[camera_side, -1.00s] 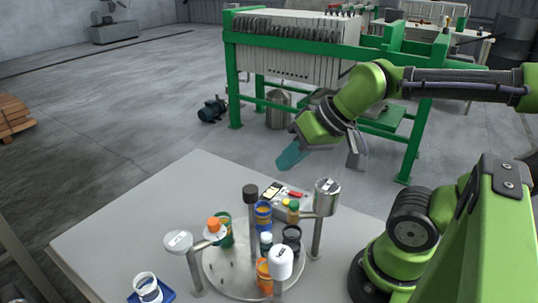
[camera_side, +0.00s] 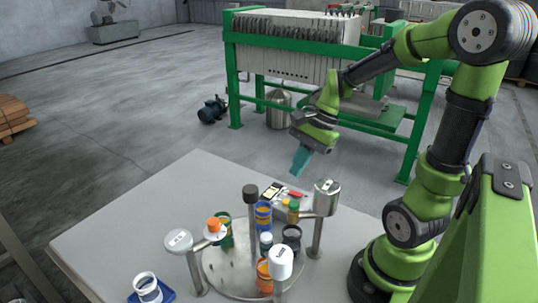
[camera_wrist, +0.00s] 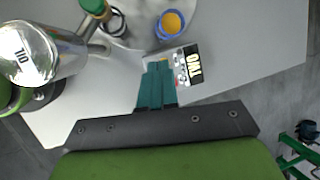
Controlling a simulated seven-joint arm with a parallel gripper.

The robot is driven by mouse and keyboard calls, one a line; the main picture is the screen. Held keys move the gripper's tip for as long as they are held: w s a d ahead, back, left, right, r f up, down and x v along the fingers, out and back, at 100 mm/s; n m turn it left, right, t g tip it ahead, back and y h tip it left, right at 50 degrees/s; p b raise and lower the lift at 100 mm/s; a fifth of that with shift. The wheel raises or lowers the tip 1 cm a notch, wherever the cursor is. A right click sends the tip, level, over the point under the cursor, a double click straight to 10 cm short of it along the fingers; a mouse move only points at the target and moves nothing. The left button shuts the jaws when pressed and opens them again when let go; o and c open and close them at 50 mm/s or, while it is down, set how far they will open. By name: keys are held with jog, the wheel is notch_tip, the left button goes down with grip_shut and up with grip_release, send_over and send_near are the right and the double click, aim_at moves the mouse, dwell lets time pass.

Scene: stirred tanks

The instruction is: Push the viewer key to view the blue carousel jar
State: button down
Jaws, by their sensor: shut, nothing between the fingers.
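The viewer panel (camera_side: 283,192) is a small flat box with a pale display and a red part, at the back of the table. In the wrist view the panel (camera_wrist: 189,66) shows a lit label and small keys, partly hidden by my fingers; I cannot tell the keys' colours. A blue jar with orange contents (camera_side: 263,213) stands on the round carousel (camera_side: 225,270); this blue jar also shows in the wrist view (camera_wrist: 171,24). My gripper (camera_side: 301,168) hangs above and behind the panel, its teal fingers (camera_wrist: 157,75) shut and empty, apart from it.
Several other jars stand on the carousel. Metal posts carry a steel canister (camera_side: 327,197), a white cylinder (camera_side: 283,262) and a disc (camera_side: 178,241) around it. A dark-capped post (camera_side: 250,193) rises centrally. A white cup (camera_side: 148,287) sits on a blue tray at front left.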

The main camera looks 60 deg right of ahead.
aim_at(289, 199)
jog(key=w+m+y, duration=0.1)
jog(key=m, duration=0.3)
jog(key=w+m+y, duration=0.1)
jog(key=m+y, duration=0.1)
jog(key=m, duration=0.3)
jog(key=d+m+t+y, duration=0.1)
jog(key=m, duration=0.3)
jog(key=shift+w+r+y, duration=0.2)
jog(key=shift+w+y, duration=0.1)
jog(key=shift+w, duration=0.1)
jog(key=shift+f, duration=4.45)
jog(key=shift+f, duration=0.1)
jog(key=shift+f, duration=0.3)
